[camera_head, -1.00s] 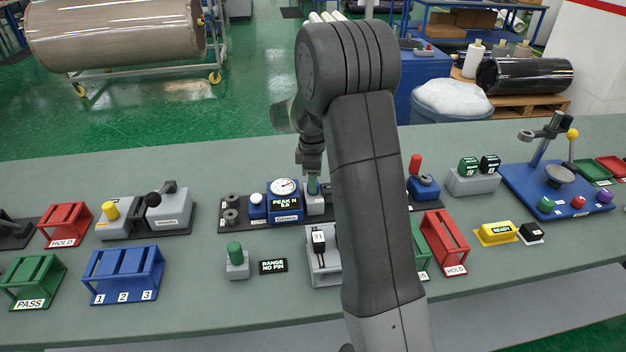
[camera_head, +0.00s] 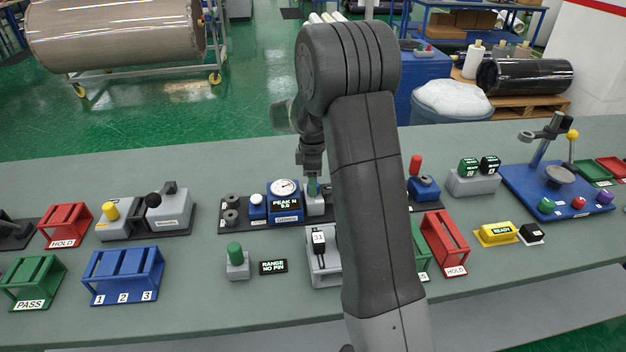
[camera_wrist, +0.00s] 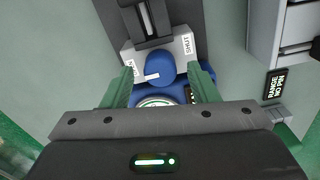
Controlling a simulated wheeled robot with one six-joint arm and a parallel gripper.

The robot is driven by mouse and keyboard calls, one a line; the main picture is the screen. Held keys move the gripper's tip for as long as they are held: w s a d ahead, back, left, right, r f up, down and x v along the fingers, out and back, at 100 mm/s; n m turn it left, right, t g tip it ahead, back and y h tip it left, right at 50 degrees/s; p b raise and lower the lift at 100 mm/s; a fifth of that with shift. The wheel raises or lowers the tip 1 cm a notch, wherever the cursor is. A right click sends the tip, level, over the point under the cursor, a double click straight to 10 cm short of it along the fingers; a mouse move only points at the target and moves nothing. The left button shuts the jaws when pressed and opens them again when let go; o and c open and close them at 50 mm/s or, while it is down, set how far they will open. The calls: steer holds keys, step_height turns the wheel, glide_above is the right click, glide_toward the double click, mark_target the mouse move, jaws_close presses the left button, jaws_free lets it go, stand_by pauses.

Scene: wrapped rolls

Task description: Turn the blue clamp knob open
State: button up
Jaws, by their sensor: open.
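The blue clamp knob (camera_wrist: 160,66) is round, with a white pointer mark that points to the left in the wrist view. It sits on a grey clamp block (camera_wrist: 185,43) with a SHUT label at upper right and another label, too small to read, at left. My gripper (camera_wrist: 162,78) is open, with one green finger on each side of the knob. I cannot tell whether the fingers touch it. In the head view my gripper (camera_head: 312,186) points down at the clamp block beside the blue gauge unit (camera_head: 286,215), and the knob is hidden there.
A grey fixture (camera_head: 322,270) stands in front, partly behind my arm. A blue numbered rack (camera_head: 123,274) is further left. The bench front edge has free room.

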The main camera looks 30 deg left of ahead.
step_height(320, 180, up, 14)
steer(key=shift+b, duration=0.45)
steer(key=shift+f, duration=0.15)
step_height(320, 180, down, 14)
steer(key=shift+r+p, duration=0.1)
steer(key=shift+p, duration=0.35)
stand_by(0.4)
